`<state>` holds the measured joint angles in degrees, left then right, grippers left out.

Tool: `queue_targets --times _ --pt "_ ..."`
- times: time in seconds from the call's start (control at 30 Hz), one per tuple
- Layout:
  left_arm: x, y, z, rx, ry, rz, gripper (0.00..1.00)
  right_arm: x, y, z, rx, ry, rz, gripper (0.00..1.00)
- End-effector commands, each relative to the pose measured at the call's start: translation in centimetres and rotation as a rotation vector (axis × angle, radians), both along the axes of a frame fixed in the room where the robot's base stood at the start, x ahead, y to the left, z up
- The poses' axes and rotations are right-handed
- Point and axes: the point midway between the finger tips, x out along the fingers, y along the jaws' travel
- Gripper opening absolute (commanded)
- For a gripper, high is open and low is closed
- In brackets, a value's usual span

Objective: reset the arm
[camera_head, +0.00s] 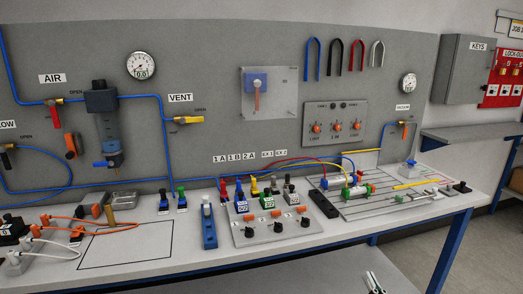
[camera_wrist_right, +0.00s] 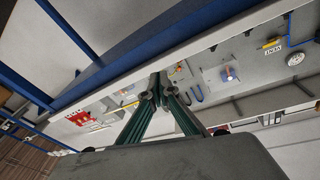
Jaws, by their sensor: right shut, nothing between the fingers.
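My right gripper (camera_head: 374,284) shows at the bottom edge of the head view, in front of and apart from the workbench. Only its dark tips with pale green edges are in view there. In the right wrist view its green fingers (camera_wrist_right: 159,88) meet at their tips, shut and empty. Nothing touches it that I can see. My left gripper is in neither view.
The bench top (camera_head: 340,226) carries a valve block (camera_head: 277,230), a cylinder plate (camera_head: 400,196), a blue stand (camera_head: 209,226) and orange leads (camera_head: 100,222). A grey panel (camera_head: 215,110) rises behind. A lower shelf (camera_head: 300,270) lies beneath the bench.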

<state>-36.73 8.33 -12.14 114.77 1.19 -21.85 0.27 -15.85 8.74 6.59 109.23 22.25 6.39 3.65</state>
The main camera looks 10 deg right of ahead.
Motion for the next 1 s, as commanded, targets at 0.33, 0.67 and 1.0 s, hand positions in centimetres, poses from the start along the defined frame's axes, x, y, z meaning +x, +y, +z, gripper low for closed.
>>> queue_targets --times 0.33,0.67,1.0 --pt "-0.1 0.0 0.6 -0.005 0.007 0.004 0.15 -11.9 13.8 -15.2 -0.341 0.479 0.275 0.0" --pt "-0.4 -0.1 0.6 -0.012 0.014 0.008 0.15 -20.4 18.9 -20.6 -0.512 0.676 0.419 0.0" --pt "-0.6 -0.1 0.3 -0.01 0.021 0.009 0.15 -20.6 19.1 -20.8 -0.517 0.682 0.424 0.0"
